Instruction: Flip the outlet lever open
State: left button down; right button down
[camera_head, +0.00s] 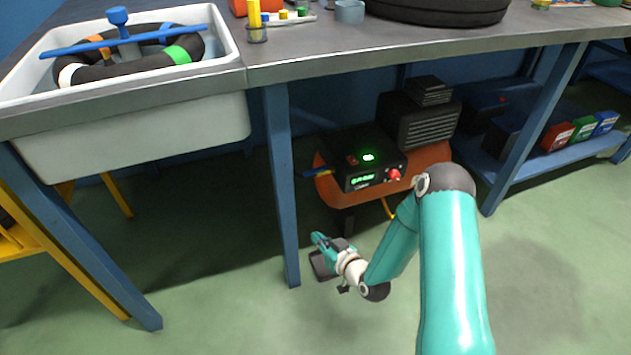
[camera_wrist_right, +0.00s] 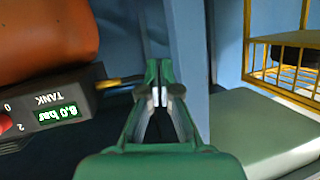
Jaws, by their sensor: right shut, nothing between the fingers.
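The orange compressor (camera_head: 436,155) stands on the floor under the bench, with a black control box (camera_head: 360,160) showing green readouts. A small blue lever (camera_head: 318,172) sticks out to the left of the box. My right gripper (camera_head: 318,238) is shut and empty, and appears below the lever in the head view. Its closed fingertips (camera_wrist_right: 158,92) show in the right wrist view. I cannot tell whether they touch the lever. My left gripper is out of view.
A blue bench leg (camera_head: 281,190) stands close to the left of my right gripper. A white sink (camera_head: 150,130) hangs further left, above a yellow frame (camera_head: 118,196). The wrist view shows the control box's TANK readout (camera_wrist_right: 58,114) at 8.0 bar. Green floor is clear in front.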

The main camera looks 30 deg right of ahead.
aim_at(316, 171)
jog(key=d+r+t+h, duration=0.2)
jog(key=d+r+t, duration=0.2)
jog(key=d+r, duration=0.25)
jog(key=w+d+b, duration=0.1)
jog(key=w+b, duration=0.3)
jog(key=w, duration=1)
jog(key=shift+d+f, duration=0.15)
jog(key=shift+d, duration=0.25)
jog(key=shift+w+a, duration=0.1)
